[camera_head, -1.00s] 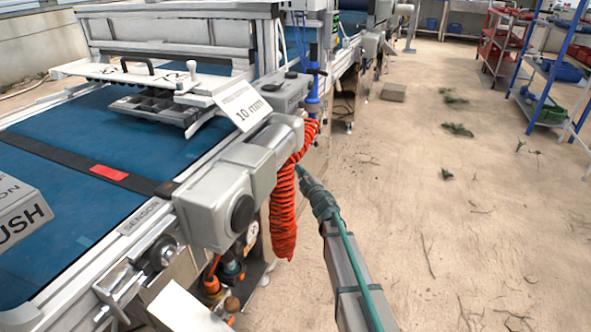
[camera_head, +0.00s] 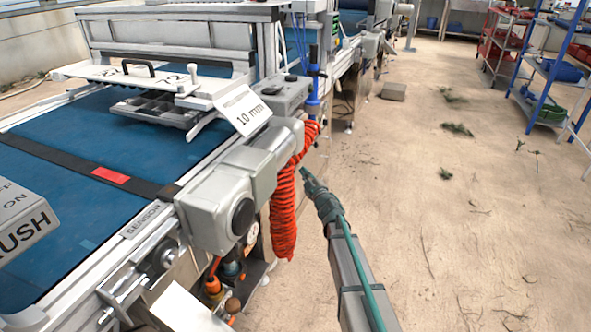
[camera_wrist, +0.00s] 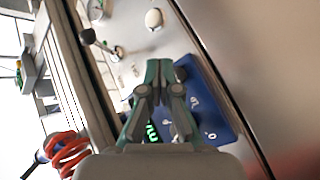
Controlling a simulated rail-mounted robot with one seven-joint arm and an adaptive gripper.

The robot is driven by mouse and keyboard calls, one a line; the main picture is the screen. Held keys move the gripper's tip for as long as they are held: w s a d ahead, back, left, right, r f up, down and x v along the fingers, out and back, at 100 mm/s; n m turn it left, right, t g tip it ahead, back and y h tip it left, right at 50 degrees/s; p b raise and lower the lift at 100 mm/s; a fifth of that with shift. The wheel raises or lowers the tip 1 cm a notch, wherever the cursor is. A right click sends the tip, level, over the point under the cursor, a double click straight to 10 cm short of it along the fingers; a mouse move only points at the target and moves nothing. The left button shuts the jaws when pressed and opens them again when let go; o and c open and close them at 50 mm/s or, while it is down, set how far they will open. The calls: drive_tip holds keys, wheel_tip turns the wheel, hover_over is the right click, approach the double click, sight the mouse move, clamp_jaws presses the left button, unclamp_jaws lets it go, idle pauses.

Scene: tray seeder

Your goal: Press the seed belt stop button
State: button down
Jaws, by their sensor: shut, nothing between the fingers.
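In the wrist view, my gripper (camera_wrist: 158,68) is shut and empty, its green-tipped fingers together. It points at a pale metal panel (camera_wrist: 135,70) on the machine. A blue control box (camera_wrist: 215,110) with white markings and green lit digits (camera_wrist: 152,133) lies behind and right of the fingers, partly hidden by them. I cannot tell which control is the seed belt stop button. In the head view, my gripper (camera_head: 305,173) is beside the machine's right side, just right of the orange coiled hose (camera_head: 283,205); the panel face is hidden there.
The seeder's blue belt (camera_head: 70,210) and grey motor housing (camera_head: 215,205) stand left of my arm. In the wrist view, a round white knob (camera_wrist: 153,18) and a black ball-ended lever (camera_wrist: 87,36) are beyond the fingers. The floor (camera_head: 450,220) to the right is mostly open.

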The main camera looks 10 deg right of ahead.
drive_tip(key=s+d, duration=0.1)
drive_tip(key=d+p, duration=0.1)
drive_tip(key=d, duration=0.1)
drive_tip(key=s+d+p, duration=0.1)
drive_tip(key=shift+s+d, duration=0.3)
idle(0.6)
